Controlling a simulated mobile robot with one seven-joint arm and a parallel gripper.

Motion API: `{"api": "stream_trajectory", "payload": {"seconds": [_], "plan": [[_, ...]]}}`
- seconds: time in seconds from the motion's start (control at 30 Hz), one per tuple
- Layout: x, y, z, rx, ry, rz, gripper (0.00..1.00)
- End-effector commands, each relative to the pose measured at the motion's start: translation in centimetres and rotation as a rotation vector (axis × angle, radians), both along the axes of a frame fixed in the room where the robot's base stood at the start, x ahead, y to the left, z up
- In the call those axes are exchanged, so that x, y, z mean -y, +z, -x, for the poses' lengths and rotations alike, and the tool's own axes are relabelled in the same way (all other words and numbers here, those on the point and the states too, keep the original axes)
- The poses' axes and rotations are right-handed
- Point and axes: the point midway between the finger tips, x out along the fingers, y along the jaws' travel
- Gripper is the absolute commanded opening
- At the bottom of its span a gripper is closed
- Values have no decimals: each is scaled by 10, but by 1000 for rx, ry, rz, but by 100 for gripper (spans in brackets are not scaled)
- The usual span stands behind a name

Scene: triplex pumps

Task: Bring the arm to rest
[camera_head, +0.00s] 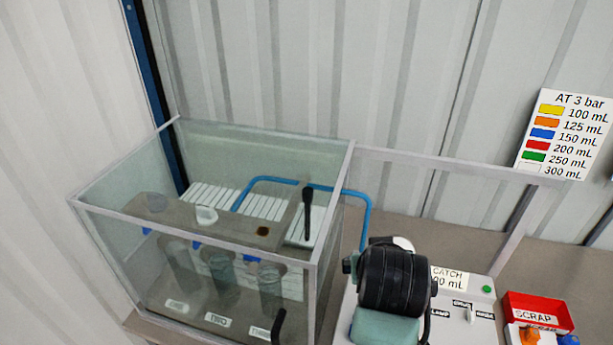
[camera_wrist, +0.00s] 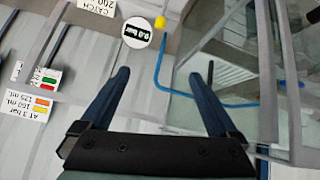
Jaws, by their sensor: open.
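My gripper (camera_wrist: 160,75) is open in the wrist view. Its two dark blue fingers stand wide apart with nothing between them. A round gauge reading about 0.0 bar (camera_wrist: 137,32) and a blue hose (camera_wrist: 160,72) lie beyond the fingers. In the head view, a black and teal part of my arm (camera_head: 396,280) stands in front of the panel, right of the glass tank (camera_head: 215,135). I cannot make out the gripper's fingers in that view.
The tank holds several clear cylinders, with a black lever (camera_head: 307,212) at its right side. A colour chart (camera_head: 565,135) stands behind.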

Motion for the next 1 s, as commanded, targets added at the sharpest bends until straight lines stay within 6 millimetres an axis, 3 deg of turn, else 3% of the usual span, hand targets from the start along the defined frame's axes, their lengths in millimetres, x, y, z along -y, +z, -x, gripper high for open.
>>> {"api": "stream_trajectory", "payload": {"seconds": [0.1, 0.23, 0.37, 0.5, 0.6, 0.7, 0.83, 1.0], "plan": [[-17, 73, -26, 304, 19, 35, 96], [-42, 167, -28, 650, 47, 52, 96], [-69, 257, -1, 988, 84, 45, 96], [-95, 335, 51, 1309, 126, 19, 96], [-107, 370, 88, 1477, 154, -3, 96], [-114, 391, 115, 1584, 170, -17, 96], [-117, 402, 130, 1644, 180, -27, 96], [-117, 403, 131, 1647, 181, -28, 96]]}}
